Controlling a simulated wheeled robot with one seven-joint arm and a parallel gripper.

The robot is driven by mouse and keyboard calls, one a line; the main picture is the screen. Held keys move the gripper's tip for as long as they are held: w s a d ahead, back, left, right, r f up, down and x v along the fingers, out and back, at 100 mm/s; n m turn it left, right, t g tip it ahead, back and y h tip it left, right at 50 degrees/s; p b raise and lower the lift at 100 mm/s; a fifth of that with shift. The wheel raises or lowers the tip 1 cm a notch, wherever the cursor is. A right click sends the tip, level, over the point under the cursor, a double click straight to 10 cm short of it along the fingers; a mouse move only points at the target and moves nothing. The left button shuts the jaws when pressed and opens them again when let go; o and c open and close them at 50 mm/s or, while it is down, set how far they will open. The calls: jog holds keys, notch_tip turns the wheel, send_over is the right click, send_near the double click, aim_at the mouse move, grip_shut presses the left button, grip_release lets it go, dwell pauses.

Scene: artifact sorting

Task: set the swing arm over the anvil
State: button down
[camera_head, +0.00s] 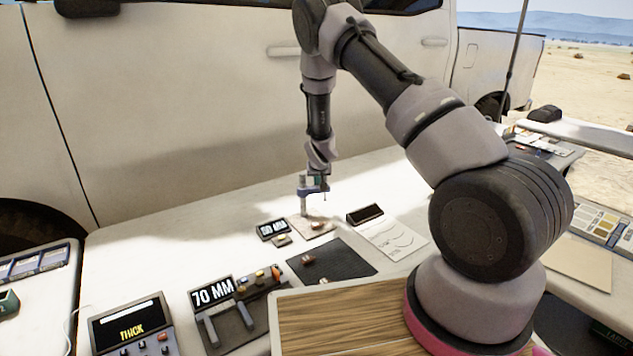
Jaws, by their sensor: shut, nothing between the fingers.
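A small stand with an upright grey post (303,203) rises from a pale base plate (322,229) near the middle of the white table. A short blue-grey arm (308,190) sits near the top of the post and appears to be the swing arm. My gripper (323,193) points down just right of the post, close to this arm. It is shut and holds nothing; whether it touches the arm is too small to tell. The anvil cannot be told apart from the small parts on the base plate.
A small dark display (273,229) stands left of the base plate, and a dark box (365,213) lies right. A black mat (330,263) with small pieces, a caliper under a "70 MM" display (212,292) and a "THICK" meter (130,328) are nearer. A white vehicle (180,100) stands behind.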

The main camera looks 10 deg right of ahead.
aim_at(313, 189)
jog(key=s+m+h, duration=0.1)
jog(key=m, duration=0.1)
jog(key=s+m+h, duration=0.1)
jog(key=m, duration=0.1)
jog(key=shift+a+g+h, duration=0.15)
jog(key=shift+g+h, duration=0.25)
jog(key=shift+s+a+m+g+h, duration=0.4)
jog(key=shift+s+m+g+h, duration=0.4)
jog(key=shift+m, duration=0.85)
jog(key=shift+s+a+m+g+h, duration=0.45)
jog(key=shift+m+g, duration=0.5)
jog(key=shift+m, duration=0.75)
jog(key=shift+s+a+m+g+h, duration=0.3)
jog(key=shift+s+m+g+h, duration=0.5)
jog(key=shift+m, duration=0.85)
jog(key=shift+a, duration=0.1)
